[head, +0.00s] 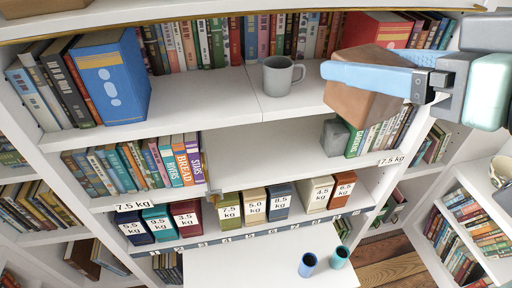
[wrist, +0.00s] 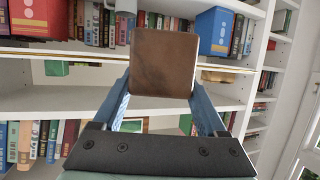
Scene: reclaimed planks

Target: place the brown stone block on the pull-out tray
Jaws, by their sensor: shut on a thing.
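The brown stone block (head: 358,104) is held between the blue fingers of my gripper (head: 345,84), in front of the upper shelves at the right of the head view. In the wrist view the block (wrist: 164,62) sits squarely between the two fingers (wrist: 163,92), its flat brown face toward the camera. My gripper is shut on it, clear of the shelf boards as far as I can see. The white board that looks like the pull-out tray (head: 235,268) juts out at the bottom of the head view, below the weight boxes. It is cut off by the frame.
A blue cup (head: 307,264) and a teal cup (head: 339,257) stand on the tray's right part; its left and middle are bare. A grey mug (head: 281,75) stands on the upper shelf. Labelled weight boxes (head: 254,206) line the shelf above the tray. A grey block (head: 335,135) stands by books.

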